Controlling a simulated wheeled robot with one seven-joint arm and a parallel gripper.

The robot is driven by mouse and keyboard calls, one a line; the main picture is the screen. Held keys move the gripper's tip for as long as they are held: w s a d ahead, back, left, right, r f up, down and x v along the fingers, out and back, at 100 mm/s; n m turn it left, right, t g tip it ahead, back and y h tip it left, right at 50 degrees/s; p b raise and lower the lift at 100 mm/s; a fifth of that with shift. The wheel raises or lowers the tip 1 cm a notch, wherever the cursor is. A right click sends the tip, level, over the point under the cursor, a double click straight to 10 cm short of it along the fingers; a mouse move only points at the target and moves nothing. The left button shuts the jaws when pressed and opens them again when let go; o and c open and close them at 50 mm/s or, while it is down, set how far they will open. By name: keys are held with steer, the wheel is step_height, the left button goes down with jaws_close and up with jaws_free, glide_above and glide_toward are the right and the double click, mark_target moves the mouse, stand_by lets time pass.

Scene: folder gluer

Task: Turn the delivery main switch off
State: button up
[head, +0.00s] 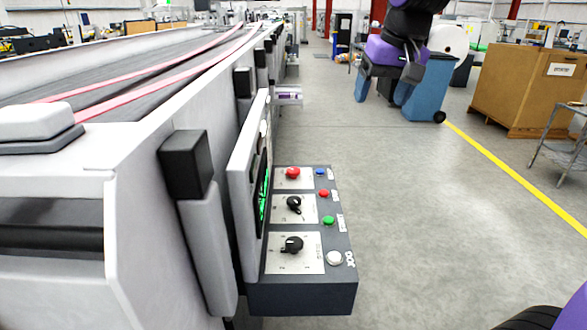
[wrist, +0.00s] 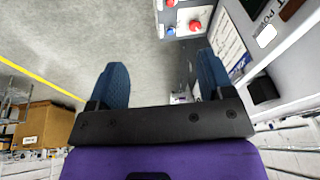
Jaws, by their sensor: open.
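A dark grey control box (head: 302,298) sticks out from the side of the machine in the head view. It has two black rotary switches, a nearer one (head: 292,244) and a farther one (head: 294,203), each on a pale plate. Their labels are too small to read, so I cannot tell which is the delivery main switch. My gripper (head: 383,90) is open and empty, beyond the box and to its right, over the aisle. In the wrist view its blue fingers (wrist: 163,77) are spread apart, and part of a button panel (wrist: 185,13) shows at the top, not touching them.
A red mushroom button (head: 292,172) sits at the far end of the box. Blue, red (head: 323,193), green (head: 328,220) and white (head: 334,258) buttons line its right side. An upright panel (head: 247,185) stands along its left.

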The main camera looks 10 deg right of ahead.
steer(key=w+a+f+g, duration=0.1)
steer(key=w+a+f, duration=0.15)
steer(key=w, duration=0.65)
steer(key=m+g, duration=0.1)
steer(key=g, duration=0.1)
glide_above(293, 170)
step_height(293, 170, down, 18)
steer(key=shift+h, duration=0.4)
step_height(293, 170, down, 11)
steer(key=shift+d+r, duration=0.1)
steer(key=shift+r, duration=0.1)
steer(key=shift+w, duration=0.1)
steer(key=c, duration=0.9)
